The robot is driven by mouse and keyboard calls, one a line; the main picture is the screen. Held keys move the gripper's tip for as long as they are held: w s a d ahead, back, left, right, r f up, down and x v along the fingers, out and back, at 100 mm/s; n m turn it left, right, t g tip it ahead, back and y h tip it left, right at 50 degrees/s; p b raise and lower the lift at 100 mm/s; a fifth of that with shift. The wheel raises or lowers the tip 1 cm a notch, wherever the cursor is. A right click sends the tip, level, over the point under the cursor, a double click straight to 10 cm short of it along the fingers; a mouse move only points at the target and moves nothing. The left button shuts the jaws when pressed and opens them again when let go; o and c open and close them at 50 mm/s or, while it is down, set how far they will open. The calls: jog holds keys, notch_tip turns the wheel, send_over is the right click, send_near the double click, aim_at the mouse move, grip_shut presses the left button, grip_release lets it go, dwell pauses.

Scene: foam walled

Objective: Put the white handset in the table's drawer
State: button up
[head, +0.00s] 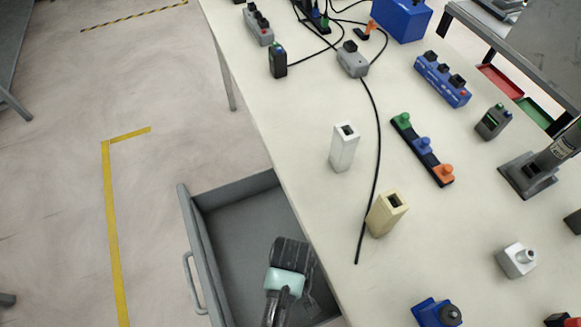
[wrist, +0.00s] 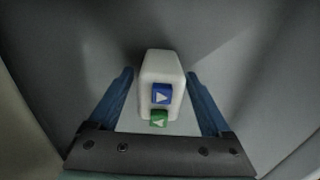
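The white handset (wrist: 161,70), with a blue and a green arrow button, shows in the wrist view between my gripper's two blue fingers. It appears to lie on the grey drawer floor. My gripper (wrist: 161,76) is open around it, with a narrow gap on each side. In the head view my gripper (head: 309,298) is down inside the table's drawer (head: 232,222), which is pulled open; the handset is hidden there behind my arm.
The table (head: 310,180) holds a white hollow block (head: 344,147), a cream one (head: 385,214), a black strip with coloured knobs (head: 423,148), a black cable and several control boxes. The drawer's front panel with its handle (head: 192,284) faces open floor on the left.

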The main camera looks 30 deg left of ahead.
notch_tip(320, 180, up, 12)
jog(key=shift+r+p, duration=0.2)
jog(key=shift+p, duration=1)
